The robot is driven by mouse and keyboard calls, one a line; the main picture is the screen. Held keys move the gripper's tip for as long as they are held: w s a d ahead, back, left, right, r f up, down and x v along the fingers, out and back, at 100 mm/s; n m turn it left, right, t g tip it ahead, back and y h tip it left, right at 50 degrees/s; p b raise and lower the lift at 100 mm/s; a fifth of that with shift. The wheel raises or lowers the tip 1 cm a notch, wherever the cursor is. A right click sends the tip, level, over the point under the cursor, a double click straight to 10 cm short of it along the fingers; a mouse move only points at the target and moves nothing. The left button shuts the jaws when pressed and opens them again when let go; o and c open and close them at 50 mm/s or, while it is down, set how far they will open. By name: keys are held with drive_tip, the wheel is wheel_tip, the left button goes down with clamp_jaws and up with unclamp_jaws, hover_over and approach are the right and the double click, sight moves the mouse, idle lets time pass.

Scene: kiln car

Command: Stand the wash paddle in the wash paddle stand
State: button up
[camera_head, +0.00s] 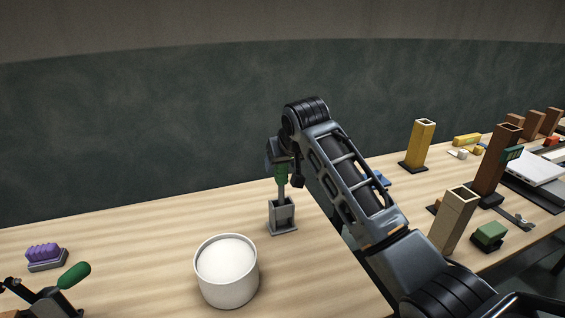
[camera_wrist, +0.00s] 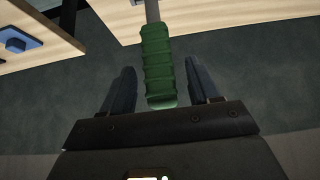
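The wash paddle has a ribbed green handle (camera_head: 281,176) and a thin grey shaft. It is upright at the middle of the table, its shaft reaching down into the grey wash paddle stand (camera_head: 283,224). The paddle's lower end is hidden by the stand's walls. In the wrist view the green handle (camera_wrist: 158,65) lies between the two dark fingers of my gripper (camera_wrist: 161,90), with gaps on both sides. My gripper is open around the handle's end. In the head view its fingers are mostly hidden by my arm.
A white-filled pot (camera_head: 212,292) stands in front of the stand. A purple brush-like block (camera_head: 44,254) and another green handle (camera_head: 74,275) are at the left. A yellow post (camera_head: 421,145), a beige post (camera_head: 454,222) and a brown post (camera_head: 493,165) stand at the right.

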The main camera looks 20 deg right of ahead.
drive_tip(key=shift+o, duration=0.2)
drive_tip(key=shift+s+r, duration=0.1)
drive_tip(key=shift+r, duration=0.05)
idle(0.3)
drive_tip(key=p+v, duration=0.3)
drive_tip(key=v, duration=0.4)
drive_tip(key=shift+s+r, duration=0.2)
drive_tip(key=shift+r, duration=0.1)
idle(1.3)
drive_tip(key=shift+s, duration=0.1)
drive_tip(key=b+v, duration=0.1)
drive_tip(key=v, duration=0.6)
drive_tip(key=shift+r, duration=0.3)
drive_tip(key=shift+s, duration=0.15)
idle(0.5)
